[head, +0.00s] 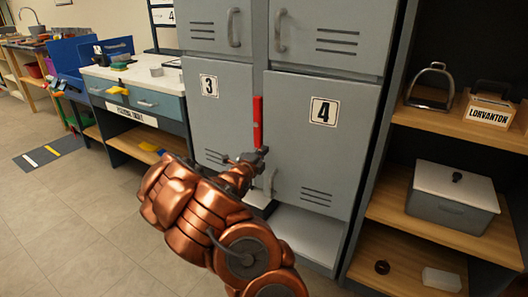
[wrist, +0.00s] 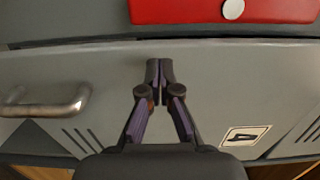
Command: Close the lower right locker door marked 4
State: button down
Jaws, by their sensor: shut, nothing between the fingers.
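The grey locker door marked 4 (head: 315,150) is at the lower right of the locker block. It looks nearly flush with the frame; I cannot tell whether it is fully shut. Its handle (head: 271,183) is low near the left edge, and also shows at the left of the wrist view (wrist: 50,104). My gripper (head: 263,151) is shut and empty, in front of the door's left edge. In the wrist view, the fingertips (wrist: 160,66) are over the door face, between the handle and the 4 label (wrist: 246,135), close to the edge gap. Contact is unclear.
A red strip (head: 258,122) is on the post between doors 3 and 4. Door 3 (head: 220,105) is left, partly behind my arm. A pale ledge (head: 308,240) lies below door 4. Shelves with a stirrup (head: 431,85) and a grey box (head: 450,208) stand right.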

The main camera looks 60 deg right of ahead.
jog(key=shift+w+d, duration=0.15)
jog(key=shift+d, duration=0.4)
jog(key=shift+w, duration=0.1)
